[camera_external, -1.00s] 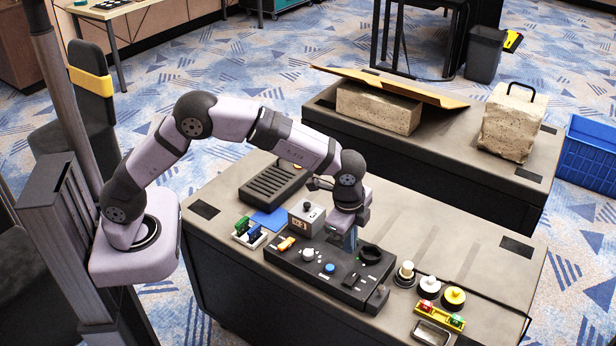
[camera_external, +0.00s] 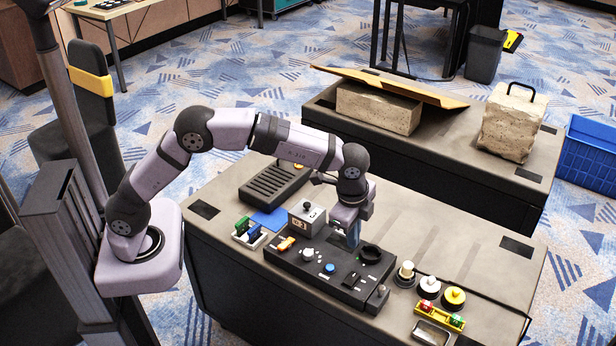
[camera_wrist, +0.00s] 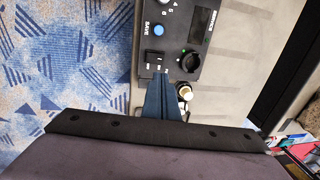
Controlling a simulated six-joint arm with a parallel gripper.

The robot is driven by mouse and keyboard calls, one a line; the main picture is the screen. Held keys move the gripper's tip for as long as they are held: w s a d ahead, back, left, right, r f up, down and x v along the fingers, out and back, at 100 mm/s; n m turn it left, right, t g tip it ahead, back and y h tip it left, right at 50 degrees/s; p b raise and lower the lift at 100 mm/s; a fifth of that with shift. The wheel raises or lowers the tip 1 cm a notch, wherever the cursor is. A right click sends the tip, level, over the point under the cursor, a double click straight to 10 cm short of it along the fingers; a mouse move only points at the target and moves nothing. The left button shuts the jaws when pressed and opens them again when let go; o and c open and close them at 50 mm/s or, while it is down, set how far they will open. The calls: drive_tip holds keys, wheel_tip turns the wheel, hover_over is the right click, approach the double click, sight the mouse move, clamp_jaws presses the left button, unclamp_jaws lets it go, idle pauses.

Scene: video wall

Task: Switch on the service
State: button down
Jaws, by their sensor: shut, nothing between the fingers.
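A black control panel (camera_external: 315,268) lies along the front of the desk. It carries an orange switch (camera_external: 286,243), a white knob (camera_external: 308,254), a blue button (camera_external: 329,267), a black rocker switch (camera_external: 351,279) and a black round knob (camera_external: 370,254). A dark block (camera_external: 377,300) sits at its right end. In the wrist view the fingertips (camera_wrist: 161,74) appear just beside the rocker switch (camera_wrist: 154,58) and round knob (camera_wrist: 190,62); contact is unclear.
A grey box (camera_external: 306,218) stands behind the panel. To the right are white and yellow round pieces (camera_external: 453,298), a yellow holder (camera_external: 440,317) and a metal tray (camera_external: 431,334). The desk (camera_external: 440,245) behind them is clear.

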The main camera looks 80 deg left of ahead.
idle(0.4)
drive_tip(key=p, duration=0.3)
approach(353, 275)
drive_tip(key=f, duration=0.5)
drive_tip(key=shift+w+a, duration=0.3)
drive_tip(key=shift+w, duration=0.05)
drive_tip(key=shift+w+f, duration=0.1)
drive_tip(key=shift+f, duration=0.6)
drive_tip(key=shift+w+a+f, duration=0.1)
drive_tip(key=shift+a+f, duration=0.05)
drive_tip(key=shift+f, duration=0.2)
drive_tip(key=shift+r, duration=0.1)
drive_tip(key=shift+s+d, duration=0.6)
drive_tip(key=shift+s, duration=0.1)
